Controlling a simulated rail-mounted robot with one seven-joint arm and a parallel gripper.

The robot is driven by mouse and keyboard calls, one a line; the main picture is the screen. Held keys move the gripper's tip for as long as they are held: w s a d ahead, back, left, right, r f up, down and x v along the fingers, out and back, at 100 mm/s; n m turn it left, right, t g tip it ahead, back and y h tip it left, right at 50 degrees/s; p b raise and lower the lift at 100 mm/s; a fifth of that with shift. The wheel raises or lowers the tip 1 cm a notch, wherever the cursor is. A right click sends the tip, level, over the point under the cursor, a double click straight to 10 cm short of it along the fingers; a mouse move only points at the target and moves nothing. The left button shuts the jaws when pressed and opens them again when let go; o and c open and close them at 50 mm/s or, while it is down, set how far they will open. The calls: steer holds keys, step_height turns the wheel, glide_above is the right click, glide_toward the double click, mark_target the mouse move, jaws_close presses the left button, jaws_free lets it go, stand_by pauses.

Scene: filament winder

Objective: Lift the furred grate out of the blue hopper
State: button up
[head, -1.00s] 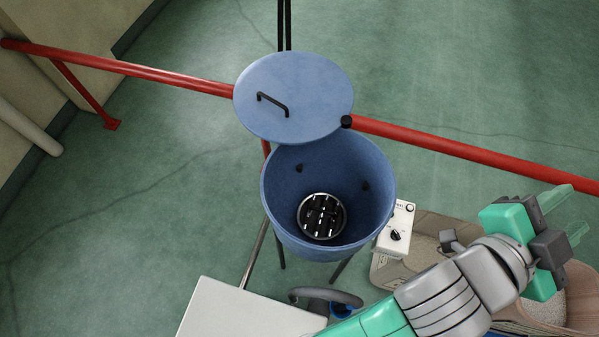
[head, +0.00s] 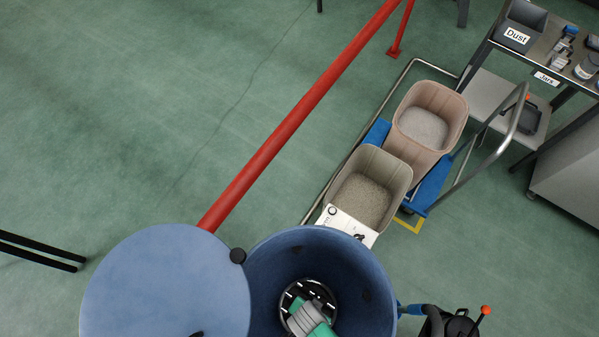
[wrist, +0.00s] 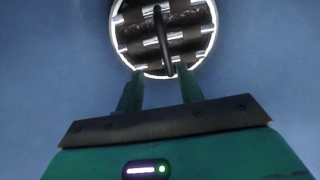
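The blue hopper (head: 262,262) is at the bottom of the head view, partly cut off, its round lid (head: 165,285) swung open to the left. Inside it is the round grate (head: 286,298), with pale bars and dark matter between them; my arm's end hides part of it. In the wrist view the grate (wrist: 195,45) shows at the top with a black handle bar (wrist: 163,40) across it. My gripper (wrist: 159,75) is inside the hopper with its two fingers apart, one to each side of the handle's near end. I cannot tell how far above the grate the fingertips are.
A red rail (head: 300,115) runs up and right from the lid. A trolley right of it carries a grey-beige bin (head: 340,178) and a pinkish bin (head: 455,105). A white control box (head: 345,226) sits by the hopper's rim. A bench with a Dust box (head: 520,25) stands top right.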

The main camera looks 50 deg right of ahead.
steer(key=shift+w+d+f+b, duration=0.1)
steer(key=shift+f+b, duration=0.2)
steer(key=shift+f, duration=0.95)
steer(key=f, duration=0.3)
steer(key=f+b, duration=0.1)
steer(key=f, duration=0.1)
steer(key=shift+w+f, duration=0.15)
steer(key=shift+w, duration=0.25)
jaws_close()
